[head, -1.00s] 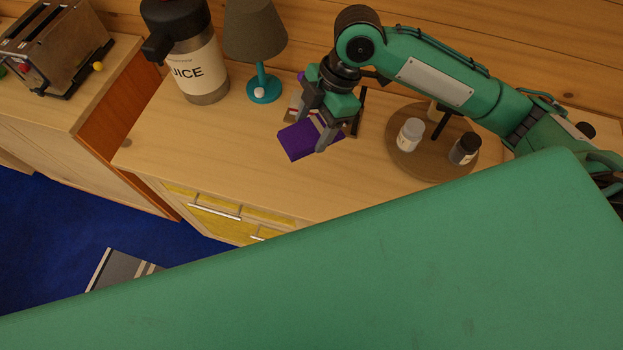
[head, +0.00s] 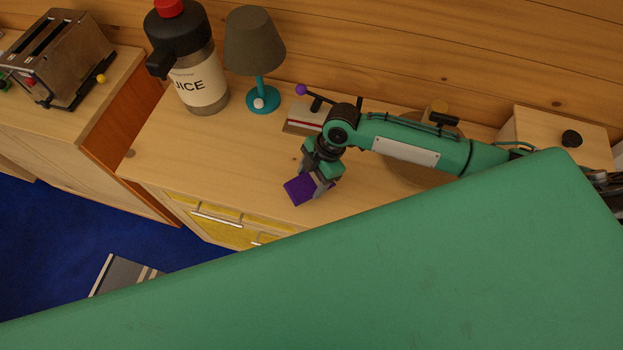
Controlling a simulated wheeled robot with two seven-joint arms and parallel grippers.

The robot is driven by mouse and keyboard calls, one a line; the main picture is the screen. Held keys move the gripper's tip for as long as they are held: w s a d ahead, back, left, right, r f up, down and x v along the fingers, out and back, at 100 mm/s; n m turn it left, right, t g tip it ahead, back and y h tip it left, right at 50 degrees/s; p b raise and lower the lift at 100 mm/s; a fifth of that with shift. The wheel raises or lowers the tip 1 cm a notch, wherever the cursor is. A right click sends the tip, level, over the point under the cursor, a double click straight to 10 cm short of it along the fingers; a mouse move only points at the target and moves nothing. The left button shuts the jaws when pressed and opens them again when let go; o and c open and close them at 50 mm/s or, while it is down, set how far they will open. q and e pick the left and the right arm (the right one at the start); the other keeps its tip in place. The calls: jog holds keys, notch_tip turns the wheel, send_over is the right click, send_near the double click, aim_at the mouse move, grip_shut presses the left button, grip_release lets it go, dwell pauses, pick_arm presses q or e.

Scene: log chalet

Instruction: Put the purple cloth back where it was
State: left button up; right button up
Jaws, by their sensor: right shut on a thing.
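The purple cloth (head: 299,191) is a small folded piece near the front edge of the wooden cabinet top (head: 200,150). My right gripper (head: 318,187) points down and is shut on the purple cloth, with the fingers over its right part. I cannot tell whether the cloth touches the cabinet top or hangs just above it. My left gripper is not in view.
A juice dispenser (head: 198,83) and a lamp (head: 255,45) stand at the back left. A device with a purple-knobbed lever (head: 303,118) and a round wooden stand (head: 405,174) are near my right arm. A toaster (head: 60,58) stands far left.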

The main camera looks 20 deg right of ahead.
jog(key=shift+f, duration=1.1)
jog(key=o, duration=0.9)
jog(key=shift+f, duration=0.1)
jog(key=shift+o, duration=0.2)
jog(key=b+v, duration=0.2)
jog(key=v, duration=0.9)
jog(key=shift+w, duration=0.1)
jog(key=shift+d+r, duration=0.15)
jog(key=shift+r, duration=0.45)
